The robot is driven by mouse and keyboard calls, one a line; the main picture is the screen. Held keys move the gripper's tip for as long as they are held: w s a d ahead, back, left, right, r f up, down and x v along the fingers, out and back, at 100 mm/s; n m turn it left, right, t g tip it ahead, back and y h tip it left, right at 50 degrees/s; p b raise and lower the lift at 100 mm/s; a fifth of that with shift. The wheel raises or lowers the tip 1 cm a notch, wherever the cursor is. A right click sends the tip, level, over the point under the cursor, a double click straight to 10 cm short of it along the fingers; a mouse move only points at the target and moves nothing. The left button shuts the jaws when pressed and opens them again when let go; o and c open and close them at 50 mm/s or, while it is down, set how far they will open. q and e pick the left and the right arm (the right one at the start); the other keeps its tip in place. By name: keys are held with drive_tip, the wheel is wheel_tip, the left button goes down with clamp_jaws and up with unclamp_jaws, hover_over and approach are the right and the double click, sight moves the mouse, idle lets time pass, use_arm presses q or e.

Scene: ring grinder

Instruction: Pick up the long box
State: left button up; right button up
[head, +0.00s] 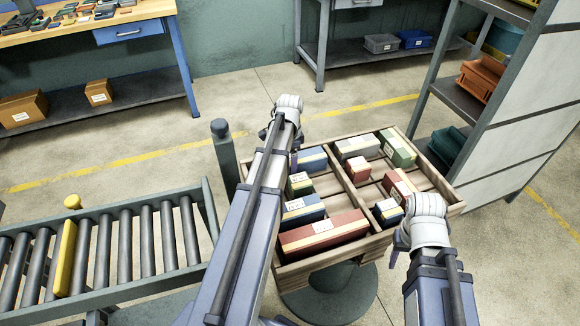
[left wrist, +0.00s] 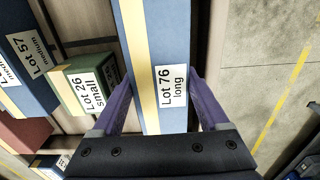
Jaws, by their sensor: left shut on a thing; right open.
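The long box (left wrist: 160,55) is blue with a yellow stripe and a label reading "Lot 76 long". In the left wrist view it lies between the two purple fingers of my left gripper (left wrist: 158,98), which is shut on it. My right gripper (head: 399,245) is open at the tray's front right edge, close to a small blue box (head: 388,212).
The tray (head: 425,170) holds several other boxes: a green small box (left wrist: 80,85), a blue medium box (left wrist: 30,65), a long red box (head: 322,234). A roller conveyor (head: 125,245) stands left. A shelf rack (head: 490,130) stands right.

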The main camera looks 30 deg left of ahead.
use_arm(q)
clamp_jaws()
drive_tip(key=shift+r, duration=0.15)
idle(0.4)
wheel_tip(320, 180, up, 10)
drive_tip(key=p, duration=1)
drive_tip(key=shift+w+d+m, duration=0.1)
drive_tip(key=shift+d+m, duration=0.4)
drive_tip(key=shift+m, duration=0.1)
drive_tip(key=d+r+m+p, duration=0.2)
drive_tip(key=d+m+p, duration=0.1)
drive_tip(key=d+m, duration=0.9)
drive_tip(key=shift+w+r+m, duration=0.3)
drive_tip(key=shift+w+m, duration=0.15)
drive_tip(key=shift+m, duration=1.95)
